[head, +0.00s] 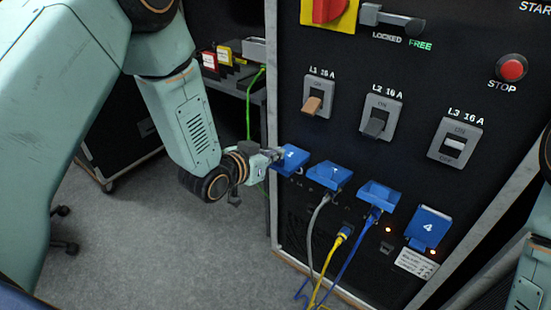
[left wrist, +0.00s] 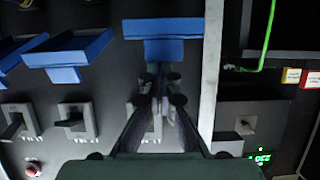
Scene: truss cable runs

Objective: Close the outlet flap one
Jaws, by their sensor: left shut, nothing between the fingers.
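The blue outlet flap one (head: 291,158), marked 1, is at the left end of the row of outlets on the black panel. In the left wrist view it shows as a wide blue plate (left wrist: 163,27) standing out above a narrower blue part (left wrist: 163,50), so it looks open, at least in part. My left gripper (head: 277,154) is shut and empty at the left side of flap one. In the left wrist view its fingertips (left wrist: 160,82) point at the blue part; I cannot tell whether they touch. My right gripper does not show.
Flap two (head: 330,175) and flap three (head: 379,195) stand open, with grey and blue cables below them. Flap four (head: 429,227) lies shut. A yellow cable (head: 332,262) hangs below. Breaker switches (head: 381,118) sit above the outlets. A green cable (head: 249,105) hangs left of the panel.

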